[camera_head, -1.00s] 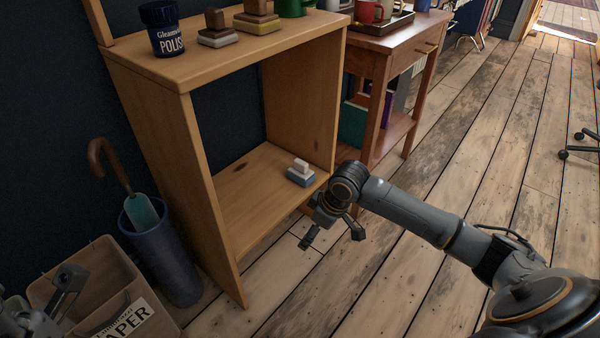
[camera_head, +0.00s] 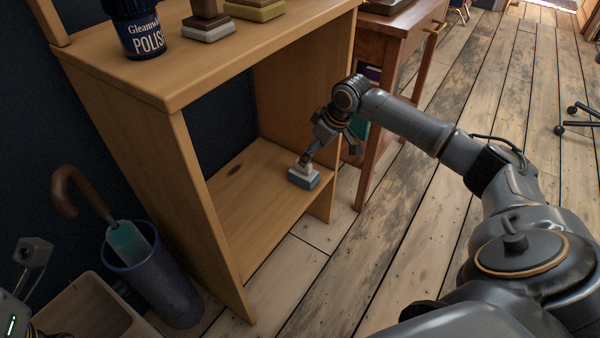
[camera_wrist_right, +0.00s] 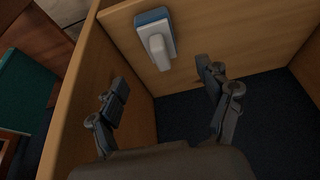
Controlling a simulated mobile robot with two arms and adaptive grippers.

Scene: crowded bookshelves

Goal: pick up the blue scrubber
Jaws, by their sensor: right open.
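The blue scrubber (camera_head: 304,180) has a blue base and a pale block-shaped handle. It lies on the low wooden shelf board of the open cabinet, near its right front edge. In the right wrist view the scrubber (camera_wrist_right: 154,36) is ahead, beyond the fingertips. My right gripper (camera_head: 330,155) is open, with its fingers spread. One finger overlaps the scrubber's handle in the head view; I cannot tell whether they touch. The right wrist view shows nothing between the fingers (camera_wrist_right: 160,76). Part of my left arm shows at the lower left, without its fingers.
The wooden cabinet (camera_head: 120,85) has side walls and a top enclosing the shelf space. A polish tin (camera_head: 137,30) and wooden-handled blocks stand on top. A blue bin (camera_head: 150,265) with an umbrella is at left. A reddish side table (camera_head: 398,45) stands to the right.

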